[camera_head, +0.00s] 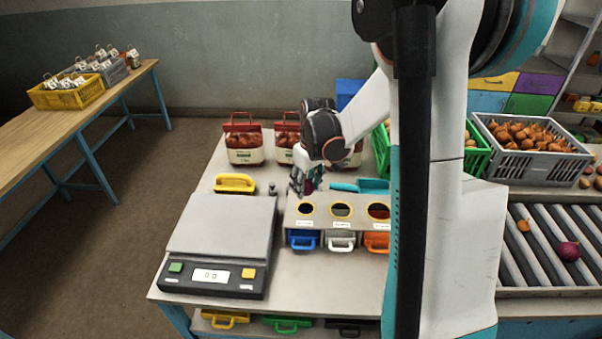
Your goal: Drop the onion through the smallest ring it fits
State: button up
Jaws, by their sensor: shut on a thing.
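My gripper (301,187) is shut on a purple-red onion (308,187), of which only a small part shows past the fingers. It is above the back left part of the ring box, close to the left ring (306,209). My arm stands just right of the right ring. Labels under the rings are too small to read. Blue (303,240), white (341,241) and orange (376,242) drawers or bins sit below them.
A scale (220,240) reading about zero stands left of the box. Behind are a yellow-handled thing (235,183), a teal scoop (362,186) and red-topped onion sacks (243,142). Right are an onion crate (528,150) and rollers with another red onion (568,251).

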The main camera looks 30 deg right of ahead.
aim_at(309, 185)
jog(key=shift+s+f+b, duration=0.1)
jog(key=shift+f+b, duration=1.8)
jog(key=shift+f, duration=1.35)
jog(key=o, duration=1.1)
jog(key=shift+o, duration=0.2)
jog(key=r, duration=0.4)
jog(key=s+r, duration=0.1)
jog(key=r, duration=0.7)
jog(key=shift+s+d, duration=0.15)
jog(key=shift+s, duration=0.25)
